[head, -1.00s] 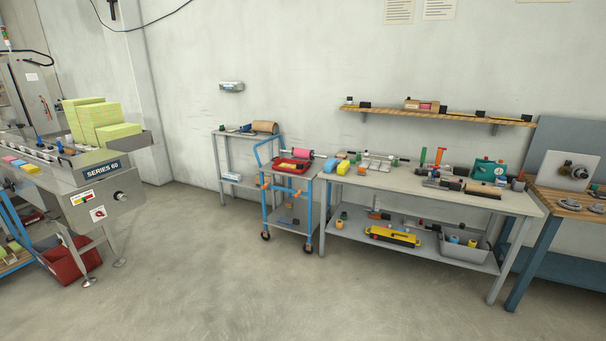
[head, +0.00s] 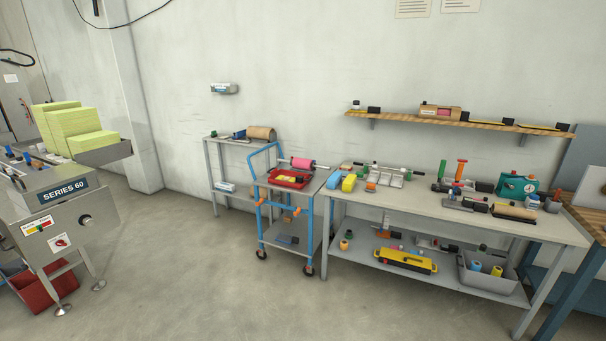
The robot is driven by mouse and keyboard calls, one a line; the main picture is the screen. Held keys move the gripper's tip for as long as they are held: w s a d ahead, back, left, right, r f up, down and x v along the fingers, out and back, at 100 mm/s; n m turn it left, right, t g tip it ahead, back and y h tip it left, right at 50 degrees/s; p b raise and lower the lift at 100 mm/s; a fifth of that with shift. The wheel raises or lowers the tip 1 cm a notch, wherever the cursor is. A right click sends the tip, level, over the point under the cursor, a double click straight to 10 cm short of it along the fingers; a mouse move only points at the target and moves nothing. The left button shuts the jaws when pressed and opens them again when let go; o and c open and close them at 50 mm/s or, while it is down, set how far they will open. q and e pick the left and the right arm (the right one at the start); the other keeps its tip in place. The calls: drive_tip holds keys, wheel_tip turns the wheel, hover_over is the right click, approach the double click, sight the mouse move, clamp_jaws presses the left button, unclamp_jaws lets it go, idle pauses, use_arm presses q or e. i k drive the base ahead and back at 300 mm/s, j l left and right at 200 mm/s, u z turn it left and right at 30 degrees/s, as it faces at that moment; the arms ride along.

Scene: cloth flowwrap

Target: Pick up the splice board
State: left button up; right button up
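No thing in view can be surely told as the splice board at this distance. Candidates lie on the long grey workbench (head: 440,205): a flat light-grey piece with raised parts (head: 387,176) toward its back left, and a brown board-like piece with a black end (head: 513,212) at its right. A dark tool with a red-orange upright (head: 459,170) stands between them, and a teal device (head: 516,187) is behind the brown piece. Neither of my grippers shows in the head view.
A blue cart (head: 290,207) with a red tray (head: 290,178) stands at the bench's left end. The lower shelf holds a yellow tool (head: 405,261) and a grey bin (head: 489,278). A steel machine (head: 62,220) is at left. The floor (head: 200,290) in front is clear.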

sight(298, 179)
drive_tip(key=i, duration=1.7)
drive_tip(key=i+j+z, duration=0.2)
drive_tip(key=i, duration=0.65)
drive_tip(key=i+z, duration=0.2)
drive_tip(key=i, duration=0.2)
drive_tip(key=i+j+z, duration=0.25)
drive_tip(key=i, duration=0.15)
